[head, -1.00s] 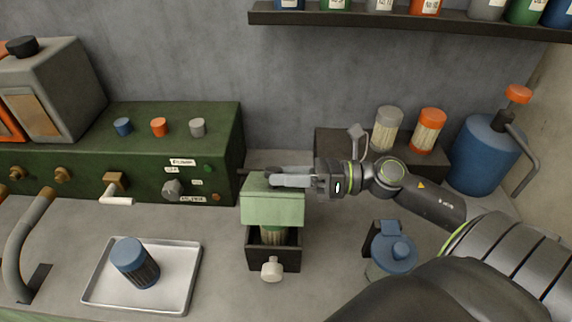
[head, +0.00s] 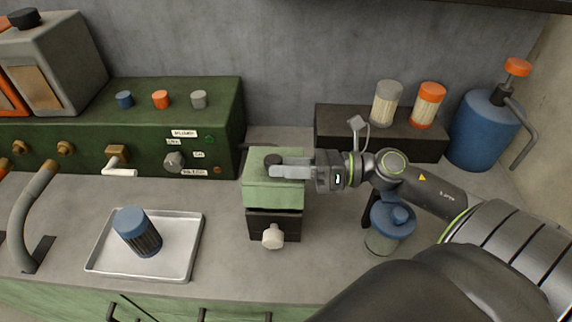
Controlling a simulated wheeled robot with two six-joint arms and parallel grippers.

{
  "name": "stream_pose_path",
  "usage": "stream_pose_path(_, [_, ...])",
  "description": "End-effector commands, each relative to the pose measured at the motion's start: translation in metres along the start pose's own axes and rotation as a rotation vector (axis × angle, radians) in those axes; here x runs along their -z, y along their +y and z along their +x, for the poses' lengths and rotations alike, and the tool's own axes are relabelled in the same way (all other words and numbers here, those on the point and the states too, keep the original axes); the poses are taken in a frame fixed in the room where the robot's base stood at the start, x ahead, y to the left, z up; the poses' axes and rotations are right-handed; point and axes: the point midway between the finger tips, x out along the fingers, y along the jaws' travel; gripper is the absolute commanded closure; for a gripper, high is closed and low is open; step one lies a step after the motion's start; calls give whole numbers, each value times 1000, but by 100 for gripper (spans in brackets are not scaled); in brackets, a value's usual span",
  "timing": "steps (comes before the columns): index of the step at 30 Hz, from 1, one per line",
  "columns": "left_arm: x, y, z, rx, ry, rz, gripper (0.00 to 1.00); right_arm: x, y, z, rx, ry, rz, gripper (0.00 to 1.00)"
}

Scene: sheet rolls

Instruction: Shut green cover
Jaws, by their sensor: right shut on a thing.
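The green cover (head: 272,193) sits over the top of a small dark box (head: 262,224) at the middle of the counter. It looks lowered onto the box, and the box's inside is hidden. A dark round knob (head: 273,160) is on top of the cover. A pale knob (head: 273,236) sticks out of the box's front. My right gripper (head: 284,168) reaches in from the right and is shut on the dark knob of the cover. My left gripper is not in the head view.
A metal tray (head: 190,262) with a blue-capped jar (head: 137,232) lies to the left. A blue-lidded jar (head: 391,222) stands to the right, under my right arm. A green control box (head: 215,125) is behind left. A dark stand (head: 340,128) with two jars is behind right.

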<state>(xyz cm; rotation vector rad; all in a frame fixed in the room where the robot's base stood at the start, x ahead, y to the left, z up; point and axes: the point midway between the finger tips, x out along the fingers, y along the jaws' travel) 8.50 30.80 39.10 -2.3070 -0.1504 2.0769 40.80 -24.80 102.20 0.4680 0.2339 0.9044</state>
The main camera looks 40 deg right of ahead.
Motion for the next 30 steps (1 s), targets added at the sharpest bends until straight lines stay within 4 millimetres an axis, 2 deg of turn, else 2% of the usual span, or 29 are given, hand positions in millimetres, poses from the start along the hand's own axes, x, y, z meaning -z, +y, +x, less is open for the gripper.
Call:
stream_pose_path(5, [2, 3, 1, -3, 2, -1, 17, 2, 0, 0, -2, -1, 20, 100])
stream_pose_path(6, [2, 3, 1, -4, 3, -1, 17, 2, 0, -1, -2, -1, 19, 63])
stream_pose_path(10, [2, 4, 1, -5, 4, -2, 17, 2, 0, 0, 0, -1, 15, 46])
stream_pose_path(30, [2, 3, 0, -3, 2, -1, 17, 1, 0, -5, -1, 3, 7, 46])
